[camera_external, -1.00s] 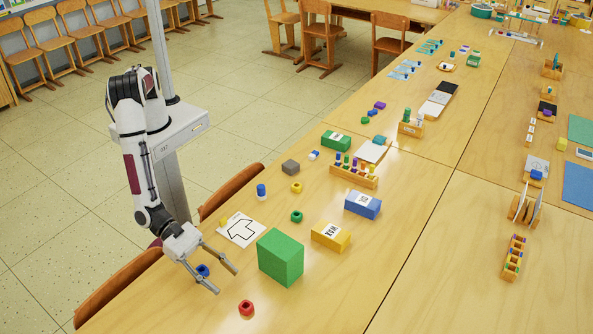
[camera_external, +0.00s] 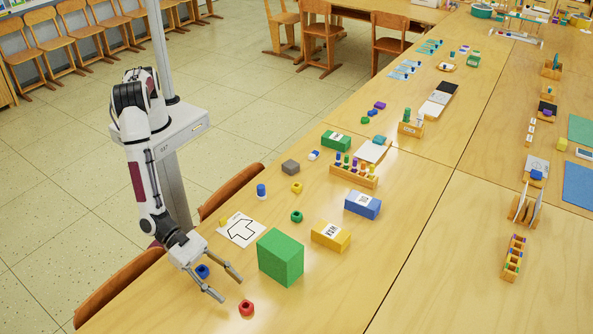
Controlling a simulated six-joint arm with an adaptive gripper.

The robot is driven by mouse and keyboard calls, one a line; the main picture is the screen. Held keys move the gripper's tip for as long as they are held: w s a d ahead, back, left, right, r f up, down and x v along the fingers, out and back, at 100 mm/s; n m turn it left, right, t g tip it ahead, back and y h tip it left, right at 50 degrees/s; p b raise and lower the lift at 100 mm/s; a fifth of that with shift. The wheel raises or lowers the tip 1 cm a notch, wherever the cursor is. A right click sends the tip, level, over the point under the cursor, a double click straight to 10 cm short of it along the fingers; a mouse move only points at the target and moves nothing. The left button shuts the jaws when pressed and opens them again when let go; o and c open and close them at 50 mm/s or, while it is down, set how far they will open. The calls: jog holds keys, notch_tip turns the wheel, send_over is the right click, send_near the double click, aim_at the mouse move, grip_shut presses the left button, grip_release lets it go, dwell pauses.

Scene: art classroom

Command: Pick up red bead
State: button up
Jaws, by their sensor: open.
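The red bead (camera_external: 246,308) is a small red piece with a hole in its top. It sits on the table near the front edge of the picture, apart from other things. My gripper (camera_external: 231,287) is open and empty, above the table, up and to the left of the red bead. Its two fingers are spread, one toward the green block and one toward the front. From this view I cannot tell how high the fingertips are.
A large green block (camera_external: 280,257) stands right of my gripper. A blue bead (camera_external: 202,271) lies just beside the gripper's body. A green bead (camera_external: 296,216), a yellow block (camera_external: 330,236) and a white card (camera_external: 242,229) lie farther back. The table right of the red bead is clear.

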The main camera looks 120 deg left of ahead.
aim_at(238, 299)
jog(key=shift+w, duration=0.1)
dwell(0.3)
jog(key=shift+w+d+f, duration=0.2)
jog(key=shift+w+f, duration=0.25)
jog(key=shift+w, duration=0.2)
jog(key=shift+w+d+f, duration=0.15)
jog(key=shift+w+f, duration=0.3)
jog(key=shift+w, duration=0.2)
jog(key=shift+x, duration=1)
jog(key=shift+c, duration=0.3)
jog(key=c, duration=0.8)
